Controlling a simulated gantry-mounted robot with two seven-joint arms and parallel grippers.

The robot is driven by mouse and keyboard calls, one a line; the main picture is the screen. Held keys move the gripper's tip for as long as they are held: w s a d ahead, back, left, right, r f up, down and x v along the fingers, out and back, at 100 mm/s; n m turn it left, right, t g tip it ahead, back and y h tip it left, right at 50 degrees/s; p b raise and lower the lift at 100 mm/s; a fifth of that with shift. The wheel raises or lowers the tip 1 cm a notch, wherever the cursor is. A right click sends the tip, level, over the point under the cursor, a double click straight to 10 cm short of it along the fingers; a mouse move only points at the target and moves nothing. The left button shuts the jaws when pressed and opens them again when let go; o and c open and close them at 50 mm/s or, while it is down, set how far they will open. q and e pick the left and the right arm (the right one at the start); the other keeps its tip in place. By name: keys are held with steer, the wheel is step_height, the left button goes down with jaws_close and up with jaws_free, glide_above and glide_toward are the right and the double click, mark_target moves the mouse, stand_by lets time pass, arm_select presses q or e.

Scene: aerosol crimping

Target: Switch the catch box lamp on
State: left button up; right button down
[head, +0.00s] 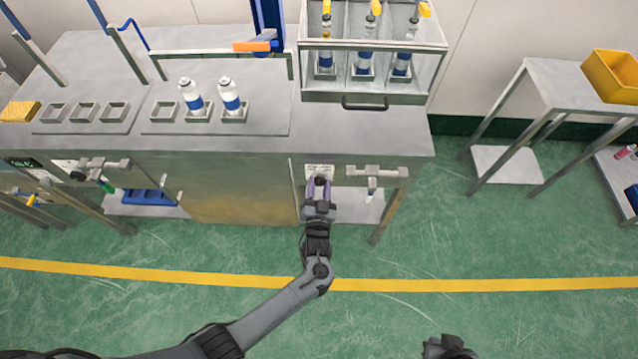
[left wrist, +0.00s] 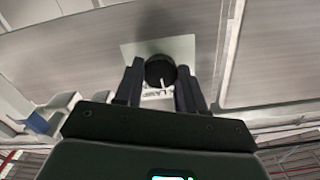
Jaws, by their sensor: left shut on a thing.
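A round black knob (left wrist: 160,71) sits on a pale label plate (left wrist: 160,47) on the front face of the steel bench. The plate also shows in the head view (head: 319,170); its lettering is too small to read surely. My left gripper (head: 319,186) reaches up to the bench front, and its two fingers (left wrist: 158,88) are shut on the knob from either side. A small white pointer mark shows on the knob's lower edge. A dark part of my right arm (head: 448,346) shows at the bottom edge; its fingers cannot be made out. I cannot tell whether any lamp is lit.
On the bench (head: 365,137), white-and-blue cans (head: 191,94) stand in holders. A glass-fronted cabinet (head: 372,58) with several cans stands at the back right. A bracket (head: 376,172) projects right of the knob. A side table (head: 585,85) with a yellow bin (head: 612,77) stands at right.

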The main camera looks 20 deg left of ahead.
arm_select(q)
steer(key=m+p, duration=0.1)
steer(key=m, duration=0.2)
steer(key=shift+r+m+p, duration=0.15)
steer(key=shift+m+p, duration=0.15)
steer(key=shift+m, duration=0.1)
steer(key=shift+m+p, duration=0.55)
steer(key=shift+m, duration=1.25)
steer(key=o, duration=1.1)
steer(key=shift+c, duration=0.2)
